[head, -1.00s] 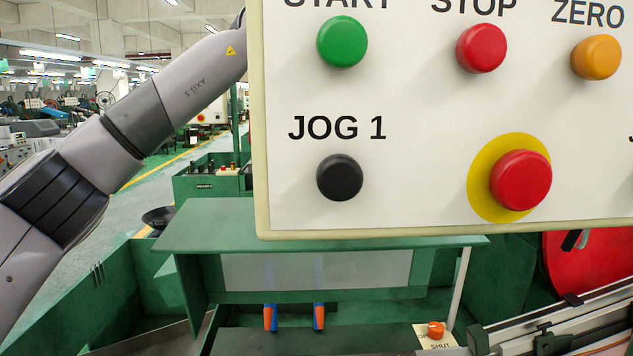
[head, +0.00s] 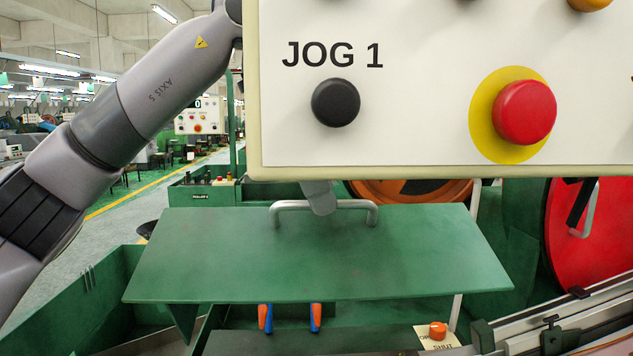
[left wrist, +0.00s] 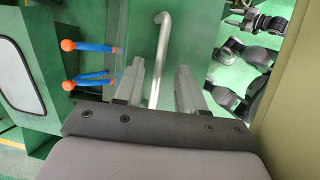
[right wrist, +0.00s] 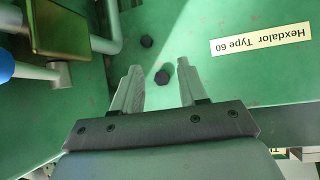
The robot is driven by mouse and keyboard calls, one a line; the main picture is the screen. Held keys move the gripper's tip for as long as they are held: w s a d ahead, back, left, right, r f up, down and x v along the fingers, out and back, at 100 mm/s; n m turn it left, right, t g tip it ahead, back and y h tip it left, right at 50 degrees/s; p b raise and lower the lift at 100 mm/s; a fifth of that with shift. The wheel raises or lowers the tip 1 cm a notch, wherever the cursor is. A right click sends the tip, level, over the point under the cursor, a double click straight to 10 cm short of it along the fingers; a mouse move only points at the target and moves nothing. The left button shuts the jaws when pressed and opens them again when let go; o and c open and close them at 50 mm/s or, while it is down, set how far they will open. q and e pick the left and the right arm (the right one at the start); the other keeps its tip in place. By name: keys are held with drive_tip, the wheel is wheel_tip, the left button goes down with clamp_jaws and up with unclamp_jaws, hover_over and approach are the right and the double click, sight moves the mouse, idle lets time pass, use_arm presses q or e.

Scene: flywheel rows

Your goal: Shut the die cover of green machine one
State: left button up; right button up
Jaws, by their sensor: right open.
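The die cover (head: 330,255) is a green panel in the lower middle of the head view, with its broad face showing. A grey bar handle (head: 290,206) sits near its far edge. My left arm reaches behind the panel of buttons, and the tip of my left gripper (head: 322,200) shows at the handle. In the left wrist view the handle bar (left wrist: 162,35) passes between the spread fingers of my left gripper (left wrist: 160,68), with gaps beside it. My right gripper (right wrist: 158,75) is open and empty above a green surface, in the right wrist view only.
A white button panel (head: 420,110) blocks the upper right of the head view. Orange-and-blue handles (head: 315,317) stand below the cover's near edge. An orange knob (head: 438,330) marked SHUT is at lower right. A dark bolt (right wrist: 163,76) lies near my right fingers.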

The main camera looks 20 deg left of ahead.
use_arm(q)
drive_tip(key=shift+a+r, duration=0.1)
drive_tip(key=shift+r, duration=0.2)
drive_tip(key=p+v, duration=0.1)
drive_tip(key=v, duration=0.5)
drive_tip(key=shift+s+r, duration=0.2)
drive_tip(key=shift+r, duration=0.05)
drive_tip(key=shift+a, duration=0.1)
